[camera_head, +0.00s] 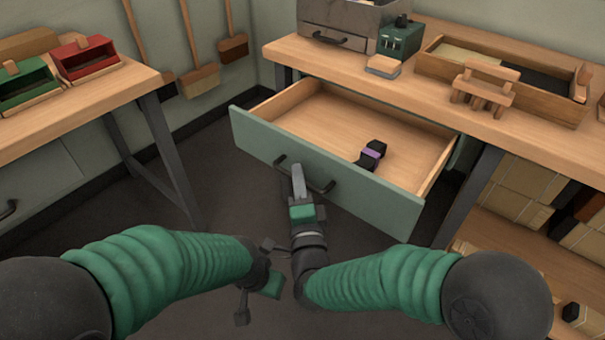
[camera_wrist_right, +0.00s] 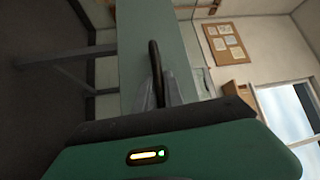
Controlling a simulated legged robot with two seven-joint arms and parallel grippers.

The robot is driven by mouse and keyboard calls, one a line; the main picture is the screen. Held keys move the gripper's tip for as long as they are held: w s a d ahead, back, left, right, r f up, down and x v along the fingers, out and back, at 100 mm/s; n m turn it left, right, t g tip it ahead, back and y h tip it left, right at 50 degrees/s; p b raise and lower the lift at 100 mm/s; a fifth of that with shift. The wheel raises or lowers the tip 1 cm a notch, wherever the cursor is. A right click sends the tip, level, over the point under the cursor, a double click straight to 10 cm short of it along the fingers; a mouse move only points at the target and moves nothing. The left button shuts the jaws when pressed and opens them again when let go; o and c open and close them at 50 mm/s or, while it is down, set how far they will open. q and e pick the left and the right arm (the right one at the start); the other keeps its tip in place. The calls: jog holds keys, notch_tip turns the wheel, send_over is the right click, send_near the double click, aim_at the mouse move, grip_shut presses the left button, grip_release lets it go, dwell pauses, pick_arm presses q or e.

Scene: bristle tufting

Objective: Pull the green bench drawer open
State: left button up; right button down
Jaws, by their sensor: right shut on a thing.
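The green bench drawer (camera_head: 380,204) stands pulled out from under the right-hand workbench, its wooden inside showing in the head view. Its dark bar handle (camera_head: 322,187) is on the front panel. My right gripper (camera_head: 298,181) is shut on this handle. In the right wrist view the handle (camera_wrist_right: 155,62) passes between the fingers (camera_wrist_right: 158,94), with the green front panel (camera_wrist_right: 187,45) behind. My left gripper (camera_head: 258,280) hangs low left of the right one, clear of the drawer, its fingers apart and empty.
A black and purple object (camera_head: 372,154) lies inside the drawer. The workbench (camera_head: 540,140) carries a wooden tray (camera_head: 560,108), a dark green box (camera_head: 399,40) and a small wooden rack (camera_head: 484,88). Another table (camera_head: 110,88) stands left. Dark floor lies before the drawer.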

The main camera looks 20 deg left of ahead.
jog(key=shift+s+f, duration=0.3)
jog(key=c, duration=1.5)
grip_release()
jog(key=shift+w+a, duration=0.1)
jog(key=shift+w, duration=0.05)
jog(key=shift+o, duration=0.2)
jog(key=shift+r, duration=0.1)
